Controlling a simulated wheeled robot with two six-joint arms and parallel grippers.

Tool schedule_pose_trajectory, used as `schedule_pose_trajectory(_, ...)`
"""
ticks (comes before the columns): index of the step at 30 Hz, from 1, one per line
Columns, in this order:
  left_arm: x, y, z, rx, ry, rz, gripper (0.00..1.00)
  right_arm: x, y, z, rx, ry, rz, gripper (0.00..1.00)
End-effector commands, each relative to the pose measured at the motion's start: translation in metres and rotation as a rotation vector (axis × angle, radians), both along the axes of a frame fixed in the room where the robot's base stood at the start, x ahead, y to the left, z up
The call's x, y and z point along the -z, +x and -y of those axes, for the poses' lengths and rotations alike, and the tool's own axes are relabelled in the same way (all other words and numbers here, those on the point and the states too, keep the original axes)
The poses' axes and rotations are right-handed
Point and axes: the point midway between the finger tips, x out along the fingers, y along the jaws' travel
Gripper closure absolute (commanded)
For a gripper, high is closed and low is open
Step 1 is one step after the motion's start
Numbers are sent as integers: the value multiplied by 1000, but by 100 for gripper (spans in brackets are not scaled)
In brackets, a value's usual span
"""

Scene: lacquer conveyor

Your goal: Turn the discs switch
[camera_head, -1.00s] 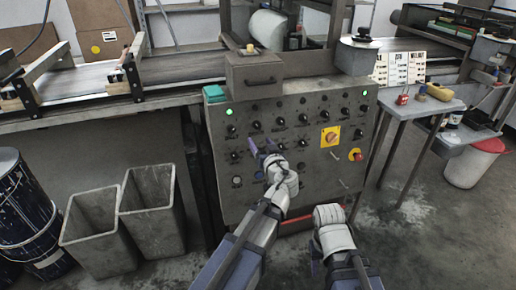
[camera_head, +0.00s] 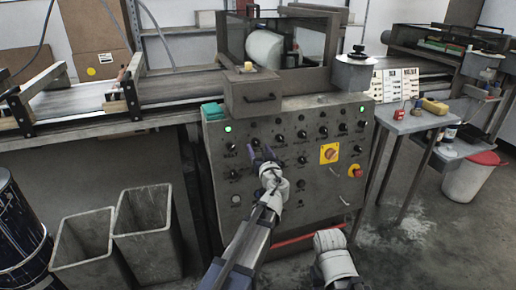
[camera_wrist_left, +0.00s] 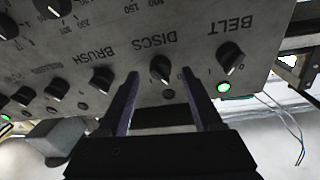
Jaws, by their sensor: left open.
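The discs switch (camera_wrist_left: 161,68) is a black knob with a pale pointer, under the word DISCS, which appears upside down in the left wrist view. In the head view the discs switch (camera_head: 255,142) sits in the upper row of the grey control panel (camera_head: 222,196). My left gripper (camera_head: 262,153) is open at the panel. In the left wrist view the fingertips of my left gripper (camera_wrist_left: 160,73) lie on either side of the discs knob, with gaps; contact cannot be told. My right gripper (camera_head: 333,258) is low in front of the panel, its fingers unclear.
The belt knob (camera_wrist_left: 230,58) and brush knob (camera_wrist_left: 102,79) flank the discs switch closely. Grey bins (camera_head: 146,236) stand at left, a side table (camera_head: 412,120) at right.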

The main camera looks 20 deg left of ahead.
Motion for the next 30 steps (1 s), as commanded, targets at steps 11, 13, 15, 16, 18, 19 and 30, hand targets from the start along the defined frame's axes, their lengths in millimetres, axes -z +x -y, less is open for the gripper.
schedule_pose_trajectory(11, 0, 13, -8, 0, 0, 0, 33, 0, 0, 0, 0, 0, 0, 50)
schedule_pose_trajectory(13, 0, 13, -8, 0, 0, 0, 38, 0, 0, 0, 0, 0, 0, 50)
schedule_pose_trajectory(15, 0, 13, -8, 0, 0, 0, 46, 0, 0, 0, 0, 0, 0, 50)
schedule_pose_trajectory(16, 0, 13, -8, 0, 0, 0, 50, 0, 0, 0, 0, 0, 0, 50)
schedule_pose_trajectory(18, 0, 13, -8, 0, 0, 0, 58, 0, 0, 0, 0, 0, 0, 50)
schedule_pose_trajectory(19, 0, 13, -8, 0, 0, 0, 61, 0, 0, 0, 0, 0, 0, 50)
schedule_pose_trajectory(30, 0, 13, -8, 0, 0, 0, 100, 0, 0, 0, 0, 0, 0, 50)
